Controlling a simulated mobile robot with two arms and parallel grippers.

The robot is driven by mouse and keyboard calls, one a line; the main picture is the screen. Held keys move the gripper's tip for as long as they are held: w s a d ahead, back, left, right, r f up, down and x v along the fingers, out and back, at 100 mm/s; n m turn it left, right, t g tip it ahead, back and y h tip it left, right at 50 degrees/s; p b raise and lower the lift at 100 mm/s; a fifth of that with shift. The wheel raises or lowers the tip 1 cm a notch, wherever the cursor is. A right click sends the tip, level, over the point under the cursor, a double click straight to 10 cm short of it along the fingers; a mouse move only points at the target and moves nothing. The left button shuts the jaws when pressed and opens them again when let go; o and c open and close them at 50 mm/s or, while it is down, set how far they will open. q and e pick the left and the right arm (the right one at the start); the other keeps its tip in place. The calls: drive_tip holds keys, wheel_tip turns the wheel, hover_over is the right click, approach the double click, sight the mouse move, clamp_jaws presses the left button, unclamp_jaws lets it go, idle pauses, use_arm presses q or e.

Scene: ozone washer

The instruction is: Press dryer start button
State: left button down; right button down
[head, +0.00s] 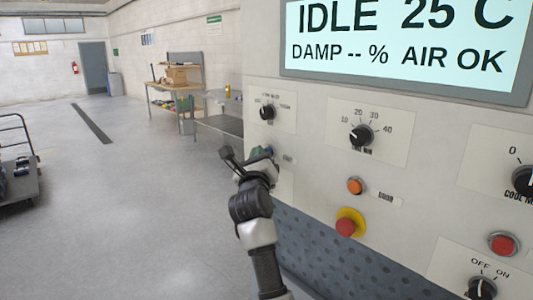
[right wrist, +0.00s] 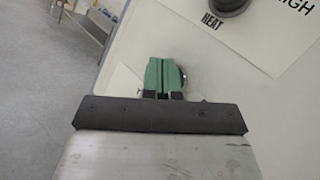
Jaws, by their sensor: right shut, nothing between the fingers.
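The dryer's control panel (head: 310,185) fills the right of the head view. Its display (head: 400,40) reads IDLE, 25 C, DAMP -- % and AIR OK. My right gripper (head: 262,153) is at the panel's left part, below the small heat knob (head: 267,112). In the right wrist view its green fingertips (right wrist: 163,76) are shut together and empty. The rim of a round button (right wrist: 183,76) shows just behind and right of them; the fingers hide most of it. I cannot tell whether they touch it. A small label (head: 288,159) sits beside it. My left gripper is not in view.
The panel also carries a timer knob (head: 360,135), an orange button (head: 355,186), a red button on a yellow ring (head: 346,226), another red button (head: 503,244) and an OFF/ON switch (head: 482,288). The floor (head: 130,180) left of the dryer is open; a cart (head: 18,180) stands far left.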

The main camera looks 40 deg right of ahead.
drive_tip(key=shift+d, duration=0.4)
drive_tip(key=shift+a, duration=0.2)
idle(0.5)
drive_tip(key=shift+a+p, duration=0.3)
drive_tip(key=shift+a, duration=0.4)
drive_tip(key=a, duration=0.5)
drive_tip(key=shift+s, duration=0.25)
idle(0.5)
